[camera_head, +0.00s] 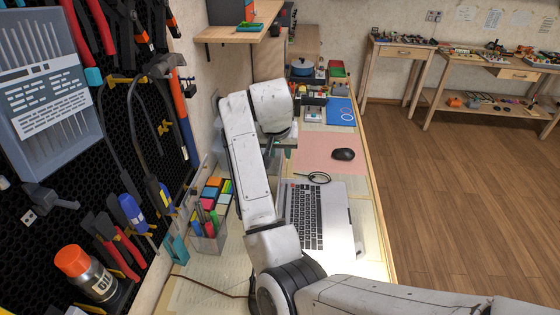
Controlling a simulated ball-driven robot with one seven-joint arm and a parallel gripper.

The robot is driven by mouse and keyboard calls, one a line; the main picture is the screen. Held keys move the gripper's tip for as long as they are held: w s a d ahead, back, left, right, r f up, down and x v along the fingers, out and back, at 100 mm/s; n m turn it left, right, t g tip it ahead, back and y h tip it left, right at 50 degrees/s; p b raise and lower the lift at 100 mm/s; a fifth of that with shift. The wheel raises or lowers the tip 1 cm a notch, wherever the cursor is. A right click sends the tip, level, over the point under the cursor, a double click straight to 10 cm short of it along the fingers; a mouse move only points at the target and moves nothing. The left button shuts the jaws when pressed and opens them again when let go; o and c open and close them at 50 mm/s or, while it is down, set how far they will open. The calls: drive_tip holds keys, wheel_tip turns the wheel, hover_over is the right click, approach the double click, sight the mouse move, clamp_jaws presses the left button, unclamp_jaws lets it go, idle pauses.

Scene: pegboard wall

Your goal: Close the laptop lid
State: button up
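The laptop (336,215) lies on the desk with its keyboard (304,214) and silver palm rest uncovered, so it is open. The keyboard side is toward the left and the palm rest is toward the right. The lid is hidden behind my white arm, so its angle cannot be told. My gripper (277,139) is at the far end of my arm, beyond the laptop in the picture and apart from the visible keyboard. Its fingers are mostly hidden and too small to read, so I cannot tell whether it is open or shut.
A black mouse (343,154) rests on a pink mat (318,156), with a dark cable loop (315,177) near the laptop. A pen holder (208,232) stands left of my arm. The tool-covered pegboard (70,185) is at left. Open wooden floor (455,200) lies right.

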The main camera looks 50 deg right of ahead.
sight(281, 163)
wheel_tip(281, 163, up, 4)
drive_tip(key=d, duration=0.2)
drive_tip(key=f, duration=0.4)
drive_tip(key=w+f+p, duration=0.1)
drive_tip(key=f, duration=0.2)
drive_tip(key=w+f+p, duration=0.1)
drive_tip(key=f, duration=0.3)
drive_tip(key=shift+d+f, duration=0.3)
drive_tip(key=shift+d, duration=0.05)
drive_tip(key=shift+c, duration=0.4)
clamp_jaws()
idle(0.8)
